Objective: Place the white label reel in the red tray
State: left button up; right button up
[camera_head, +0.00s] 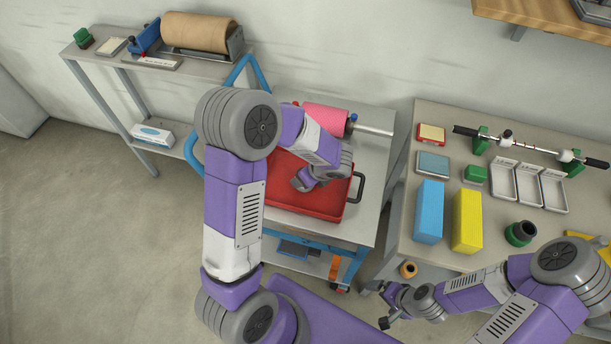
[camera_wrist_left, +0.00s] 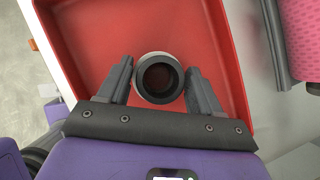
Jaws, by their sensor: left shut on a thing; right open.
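The red tray (camera_head: 318,207) lies on a cart top in the head view; its red floor and walls also fill the left wrist view (camera_wrist_left: 90,40). My left gripper (camera_wrist_left: 158,72) is over the tray, its two fingers on either side of the white label reel (camera_wrist_left: 158,57). The reel shows as a pale ring with a dark round core, gripped inside the tray's outline; I cannot tell whether it touches the floor. In the head view my left arm hides the reel. My right gripper (camera_head: 387,314) is open and empty, near the bench's front edge.
A pink roll (camera_head: 326,119) lies behind the tray. On the right bench stand a blue block (camera_head: 429,211), a yellow block (camera_head: 466,220), white trays (camera_head: 529,184) and a dark green-based cup (camera_head: 521,233).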

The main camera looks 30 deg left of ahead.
pick_arm(q)
jog(key=shift+r, duration=0.15)
jog(key=o, duration=1.1)
jog(key=shift+f, duration=0.2)
jog(key=shift+r, duration=0.2)
jog(key=p+v, duration=0.4)
jog(key=v, duration=0.8)
